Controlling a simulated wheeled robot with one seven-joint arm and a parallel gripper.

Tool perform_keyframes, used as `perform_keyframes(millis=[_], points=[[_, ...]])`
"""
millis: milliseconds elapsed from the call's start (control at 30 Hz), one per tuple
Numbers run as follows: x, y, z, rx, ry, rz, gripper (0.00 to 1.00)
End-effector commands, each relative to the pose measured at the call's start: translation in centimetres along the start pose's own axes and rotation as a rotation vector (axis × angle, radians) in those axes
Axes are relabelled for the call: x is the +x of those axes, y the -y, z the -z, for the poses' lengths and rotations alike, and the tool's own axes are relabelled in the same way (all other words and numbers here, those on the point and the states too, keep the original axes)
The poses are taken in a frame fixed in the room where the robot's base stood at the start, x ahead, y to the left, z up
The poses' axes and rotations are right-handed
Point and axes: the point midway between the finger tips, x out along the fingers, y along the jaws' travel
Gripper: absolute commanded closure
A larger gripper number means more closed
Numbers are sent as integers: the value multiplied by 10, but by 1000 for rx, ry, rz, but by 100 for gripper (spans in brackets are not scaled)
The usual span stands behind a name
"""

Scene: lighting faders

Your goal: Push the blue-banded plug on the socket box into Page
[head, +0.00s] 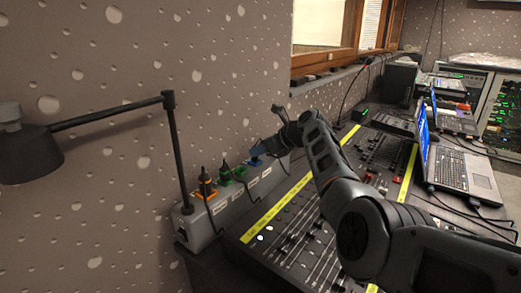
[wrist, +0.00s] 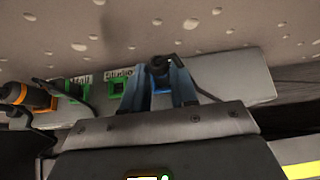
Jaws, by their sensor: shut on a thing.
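The grey socket box (head: 203,231) lies along the foot of the wall; it also shows in the wrist view (wrist: 245,79). My gripper (wrist: 160,78) is over a blue-framed socket (wrist: 160,88) at the right of the socket row, with one finger on each side. It is shut on a dark plug (wrist: 163,67), whose cable trails right. The plug's band and the depth of its tip are hidden by the fingers. No Page label is legible. In the head view my gripper (head: 262,150) is at the blue socket (head: 256,162).
An orange-banded plug (wrist: 30,95) stands at the box's left end. A green socket (wrist: 119,88) left of my gripper looks empty; another green socket (wrist: 78,90) has a dark cable across it. The fader desk (head: 300,240) lies right.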

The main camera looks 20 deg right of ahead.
Motion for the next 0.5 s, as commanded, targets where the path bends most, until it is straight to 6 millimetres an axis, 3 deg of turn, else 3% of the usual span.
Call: perform_keyframes(millis=[333,500], points=[[0,0,1,0,-1,0,43],[0,0,1,0,-1,0,43]])
